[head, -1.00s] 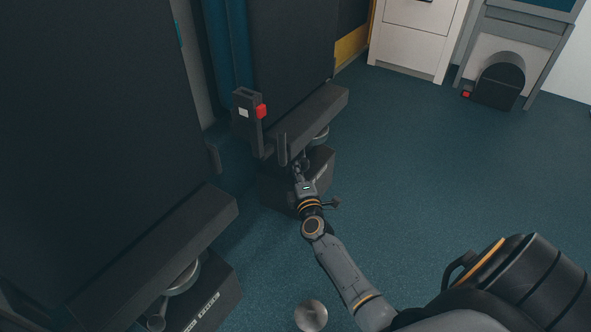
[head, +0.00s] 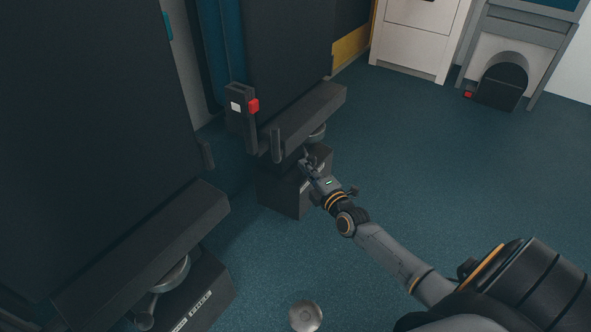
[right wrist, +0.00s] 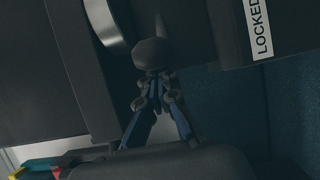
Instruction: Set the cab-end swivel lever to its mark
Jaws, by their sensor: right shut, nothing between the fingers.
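My right gripper (head: 306,160) is shut and empty at the front of the dark swivel base (head: 285,193) under the farther seat. In the right wrist view, its fingertips (right wrist: 155,84) are together just below a dark rounded lever knob (right wrist: 152,54). I cannot tell whether they touch it. In the head view, the gripper covers most of this lever. A white "LOCKED" label (right wrist: 258,28) shows on the base at the upper right of the wrist view. The lever's mark is not clearly visible. My left gripper is out of view.
The nearer seat's base (head: 208,290) has its own lever knob (head: 145,320) and white labels. A round metal disc (head: 305,315) is at the bottom. Blue floor is open at right.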

